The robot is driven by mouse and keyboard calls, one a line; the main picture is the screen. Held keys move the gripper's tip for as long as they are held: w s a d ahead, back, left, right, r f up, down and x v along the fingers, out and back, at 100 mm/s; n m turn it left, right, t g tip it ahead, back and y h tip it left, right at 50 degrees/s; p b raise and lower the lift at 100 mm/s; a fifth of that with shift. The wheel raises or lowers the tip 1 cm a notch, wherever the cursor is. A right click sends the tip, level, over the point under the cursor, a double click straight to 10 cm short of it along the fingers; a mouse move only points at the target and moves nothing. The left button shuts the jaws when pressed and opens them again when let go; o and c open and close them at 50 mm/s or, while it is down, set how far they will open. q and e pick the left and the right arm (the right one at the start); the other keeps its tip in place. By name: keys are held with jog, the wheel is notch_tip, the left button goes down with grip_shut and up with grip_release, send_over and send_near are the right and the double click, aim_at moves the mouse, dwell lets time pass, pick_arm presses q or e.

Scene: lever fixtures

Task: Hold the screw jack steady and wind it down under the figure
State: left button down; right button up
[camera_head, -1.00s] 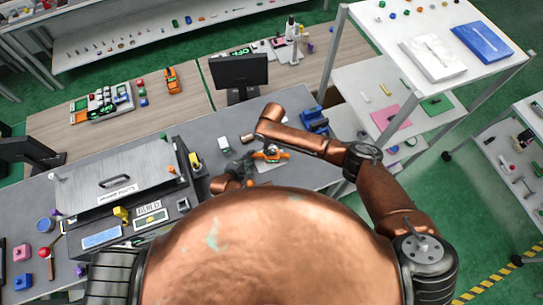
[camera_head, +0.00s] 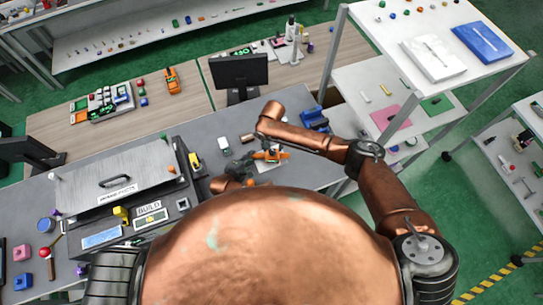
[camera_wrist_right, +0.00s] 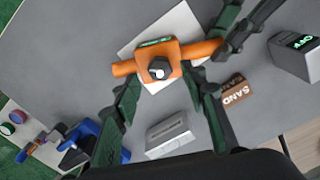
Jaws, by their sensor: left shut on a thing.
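The orange screw jack (camera_head: 270,155) stands on a white plate on the grey bench. In the right wrist view its orange body (camera_wrist_right: 146,63) has side bars, a small green display and a dark knob with a light top (camera_wrist_right: 159,68). My left gripper (camera_wrist_right: 222,42) is shut on the bar at the right of the jack; it shows only darkly in the head view (camera_head: 246,171). My right gripper (camera_wrist_right: 165,98) is open above the jack, one green finger on each side of the knob and apart from it. The display's reading is too small to read.
A brown block marked SAND (camera_wrist_right: 237,92), a light grey block (camera_wrist_right: 168,134) and a dark box with a green OFF display (camera_wrist_right: 296,52) stand nearby. A blue object (camera_head: 314,118) is at the right, and a monitor (camera_head: 239,72) stands behind.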

aim_at(273, 152)
jog(key=m, duration=0.3)
jog(key=shift+m, duration=0.3)
jog(key=shift+f+m, duration=0.2)
jog(key=shift+m, duration=0.1)
jog(key=shift+f, duration=1.95)
jog(key=shift+s+d+f, duration=0.1)
jog(key=shift+f, duration=0.3)
jog(key=shift+o, duration=0.3)
